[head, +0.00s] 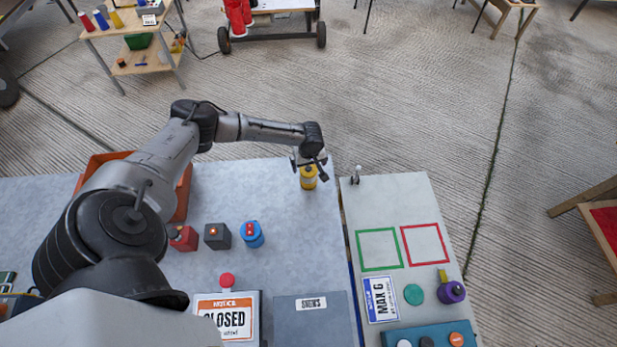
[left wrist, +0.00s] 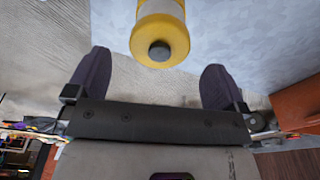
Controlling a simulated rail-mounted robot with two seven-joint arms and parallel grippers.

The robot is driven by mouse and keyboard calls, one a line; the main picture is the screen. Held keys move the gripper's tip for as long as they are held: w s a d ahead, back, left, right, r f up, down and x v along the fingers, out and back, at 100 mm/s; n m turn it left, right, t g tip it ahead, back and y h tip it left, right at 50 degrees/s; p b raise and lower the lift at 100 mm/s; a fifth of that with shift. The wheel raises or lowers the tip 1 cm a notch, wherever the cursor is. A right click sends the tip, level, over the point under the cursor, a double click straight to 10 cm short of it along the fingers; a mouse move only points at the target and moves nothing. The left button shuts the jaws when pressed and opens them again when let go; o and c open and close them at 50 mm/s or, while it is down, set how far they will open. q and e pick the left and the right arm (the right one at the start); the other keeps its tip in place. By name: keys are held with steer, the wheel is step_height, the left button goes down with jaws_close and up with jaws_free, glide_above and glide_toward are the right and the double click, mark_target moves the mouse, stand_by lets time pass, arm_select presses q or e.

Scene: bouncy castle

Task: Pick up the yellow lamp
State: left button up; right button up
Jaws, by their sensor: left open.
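The yellow lamp (head: 308,183) stands near the far right corner of the pale blue-grey table, with a pale band near its top. My left gripper (head: 309,165) is at the lamp's upper end and partly covers it. In the left wrist view the lamp (left wrist: 160,38) shows its yellow end with a dark round button, ahead of the fingers. The left gripper's two dark fingers (left wrist: 156,82) are spread apart with nothing between them. From these views I cannot tell whether a finger touches the lamp. My right gripper is not in view.
An orange crate (head: 183,190) is behind my left arm. A "CLOSED" sign (head: 226,317) and a grey panel (head: 312,322) lie at the front. A side table (head: 385,195) with green and red squares adjoins right.

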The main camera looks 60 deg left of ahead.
mark_target(309, 169)
arm_select(q)
steer(key=shift+w+a+f+b, duration=0.1)
steer(key=shift+f+b, duration=0.1)
steer(key=shift+f, duration=1.4)
steer(key=shift+a+f+b, duration=0.1)
steer(key=shift+f+b, duration=0.05)
steer(key=shift+f, duration=1.45)
steer(key=c, duration=1.2)
